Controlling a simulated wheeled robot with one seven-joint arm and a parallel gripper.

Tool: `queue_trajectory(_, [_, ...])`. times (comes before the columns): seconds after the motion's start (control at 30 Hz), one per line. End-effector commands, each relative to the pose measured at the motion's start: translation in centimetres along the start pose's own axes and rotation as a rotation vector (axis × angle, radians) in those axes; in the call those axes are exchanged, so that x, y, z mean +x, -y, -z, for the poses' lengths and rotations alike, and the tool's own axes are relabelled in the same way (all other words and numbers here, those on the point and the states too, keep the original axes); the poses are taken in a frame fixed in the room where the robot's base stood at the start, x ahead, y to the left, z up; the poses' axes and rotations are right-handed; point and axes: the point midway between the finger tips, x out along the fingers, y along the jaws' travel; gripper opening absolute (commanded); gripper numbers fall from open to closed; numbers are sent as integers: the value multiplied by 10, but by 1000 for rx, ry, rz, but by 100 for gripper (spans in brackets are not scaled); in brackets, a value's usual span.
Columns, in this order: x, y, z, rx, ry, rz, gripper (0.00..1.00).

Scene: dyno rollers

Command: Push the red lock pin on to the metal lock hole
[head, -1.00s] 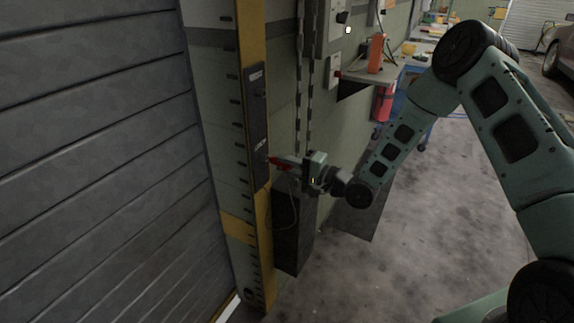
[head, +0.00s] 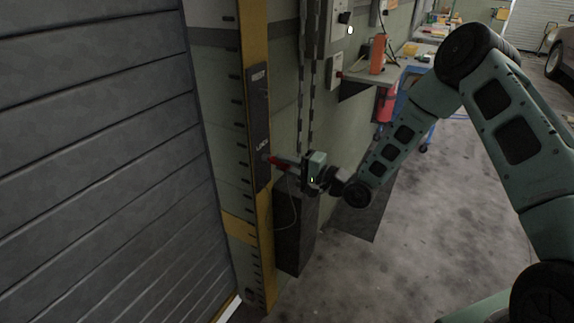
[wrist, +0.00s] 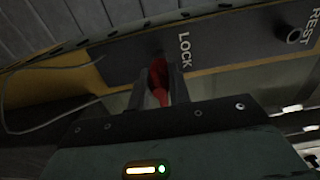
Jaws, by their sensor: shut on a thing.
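The red lock pin (head: 280,162) is held in my gripper (head: 291,166) and points left at the dark metal lock plate (head: 258,120) on the yellow post. In the wrist view my gripper (wrist: 160,85) is shut on the red lock pin (wrist: 158,80), and a thin cable runs left from near it. The lock plate (wrist: 215,45) behind it carries the words LOCK and REST. The pin's tip is close to the plate beside the word LOCK. The lock hole is hidden behind the pin and fingers, so I cannot tell whether the tip has entered it.
A metal peg or hole (wrist: 293,35) shows by the word REST. A grey slatted shutter (head: 100,150) fills the left. A dark box (head: 294,235) stands below my gripper against the wall. A shelf (head: 370,78) with an orange item is behind.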

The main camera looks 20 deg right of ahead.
Motion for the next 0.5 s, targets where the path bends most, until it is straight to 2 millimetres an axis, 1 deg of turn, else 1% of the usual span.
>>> queue_trajectory(0.47, [7, 0, 0, 0, 0, 1, 0])
queue_trajectory(0.5, [7, 0, 0, 0, -1, 1, 30])
